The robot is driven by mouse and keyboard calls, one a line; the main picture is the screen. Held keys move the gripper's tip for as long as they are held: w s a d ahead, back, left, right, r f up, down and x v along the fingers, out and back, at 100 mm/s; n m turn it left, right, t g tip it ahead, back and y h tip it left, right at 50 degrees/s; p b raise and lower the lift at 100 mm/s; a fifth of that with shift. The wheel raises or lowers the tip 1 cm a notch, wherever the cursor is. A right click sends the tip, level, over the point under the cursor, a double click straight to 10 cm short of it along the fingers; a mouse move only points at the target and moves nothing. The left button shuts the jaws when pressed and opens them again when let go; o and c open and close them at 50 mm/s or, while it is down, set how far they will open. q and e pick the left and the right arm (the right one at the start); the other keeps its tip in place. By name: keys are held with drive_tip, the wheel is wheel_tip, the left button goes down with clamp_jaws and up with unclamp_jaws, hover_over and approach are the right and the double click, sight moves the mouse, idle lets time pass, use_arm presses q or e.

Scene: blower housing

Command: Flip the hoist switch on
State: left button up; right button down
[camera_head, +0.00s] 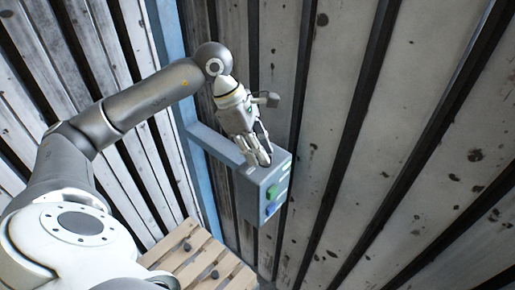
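A grey switch box (262,188) hangs at the wall near the middle of the head view. On its face are a green button or switch (271,192) and a blue one (273,208) at the lower part. My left gripper (263,160) is at the top edge of the box, with its fingers pointing down at it. The fingers look close together, but they are too small to tell whether they are shut or touch the box. The upper part of the box face is partly hidden by the fingers. My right gripper is not in view.
A blue-grey post (190,120) with a side bracket (213,143) stands left of the box. A wooden pallet (197,262) lies below. Corrugated, spotted metal walls (335,110) stand behind and to the right. Room right of the box looks free.

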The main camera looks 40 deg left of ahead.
use_arm(q)
clamp_jaws()
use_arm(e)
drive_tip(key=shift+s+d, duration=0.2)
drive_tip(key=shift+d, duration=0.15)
use_arm(q)
drive_tip(key=shift+w+f+m+g+b, duration=0.1)
drive_tip(key=shift+w+m+g+b, duration=0.1)
drive_tip(key=shift+m+b, duration=0.3)
drive_tip(key=shift+w+m+g+b, duration=0.1)
drive_tip(key=shift+m+g+b, duration=0.1)
drive_tip(key=shift+m+b, duration=0.3)
drive_tip(key=m+g+b, duration=0.1)
drive_tip(key=m, duration=0.1)
drive_tip(key=shift+w+m, duration=0.15)
drive_tip(key=shift+m, duration=0.75)
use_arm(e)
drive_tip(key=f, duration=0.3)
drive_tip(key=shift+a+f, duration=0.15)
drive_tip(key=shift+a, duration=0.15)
use_arm(q)
drive_tip(key=shift+o, duration=2)
unclamp_jaws()
drive_tip(key=shift+a+r, duration=0.1)
drive_tip(key=shift+r, duration=0.15)
drive_tip(key=v, duration=1.1)
drive_tip(key=shift+w+a+r, duration=0.25)
drive_tip(key=shift+a+r, duration=0.05)
